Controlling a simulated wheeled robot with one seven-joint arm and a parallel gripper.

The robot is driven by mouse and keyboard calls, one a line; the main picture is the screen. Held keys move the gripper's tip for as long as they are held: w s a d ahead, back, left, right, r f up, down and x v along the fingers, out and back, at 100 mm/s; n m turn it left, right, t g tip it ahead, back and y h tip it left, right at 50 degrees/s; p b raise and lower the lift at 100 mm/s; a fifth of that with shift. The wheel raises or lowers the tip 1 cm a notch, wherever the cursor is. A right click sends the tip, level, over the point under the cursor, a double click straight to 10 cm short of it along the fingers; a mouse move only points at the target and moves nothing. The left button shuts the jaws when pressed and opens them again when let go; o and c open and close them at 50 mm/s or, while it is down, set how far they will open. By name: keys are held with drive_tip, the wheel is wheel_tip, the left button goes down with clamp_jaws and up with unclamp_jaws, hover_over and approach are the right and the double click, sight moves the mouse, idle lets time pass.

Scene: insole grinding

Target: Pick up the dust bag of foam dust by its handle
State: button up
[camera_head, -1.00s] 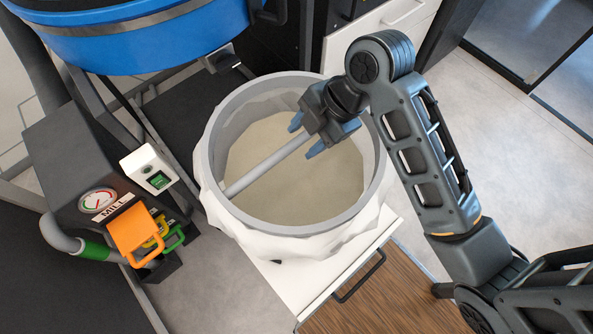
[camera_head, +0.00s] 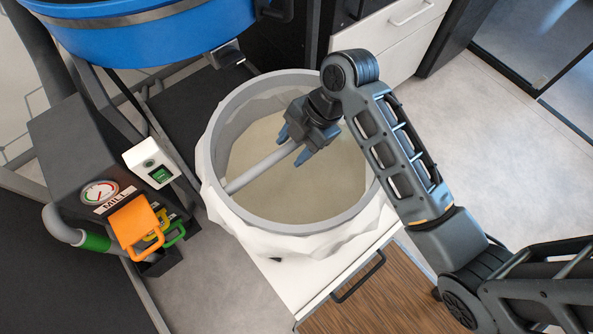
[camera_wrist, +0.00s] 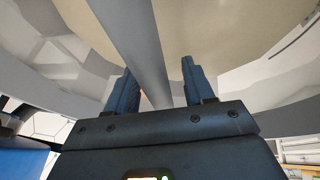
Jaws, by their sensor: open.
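The dust bag (camera_head: 285,243) is a white crumpled bag with a grey ring rim, holding beige foam dust (camera_head: 300,195). Its handle (camera_head: 255,171) is a straight grey bar across the mouth. My gripper (camera_head: 290,147) is over the mouth, its blue-grey fingers spread on either side of the bar near its upper right part. In the wrist view the handle (camera_wrist: 133,40) runs between the two open fingers (camera_wrist: 158,88), nearer the left one. I cannot tell whether a finger touches it. The bar's upper right end is hidden behind my gripper.
The bag stands on a white-topped cabinet (camera_head: 312,287) with a wood front and dark pull. A mill control box (camera_head: 100,150) with orange, yellow and green levers is at left. A blue drum (camera_head: 140,35) hangs above. Floor at right is clear.

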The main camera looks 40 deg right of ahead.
clamp_jaws()
idle(0.5)
drive_tip(key=shift+w, duration=0.1)
idle(0.9)
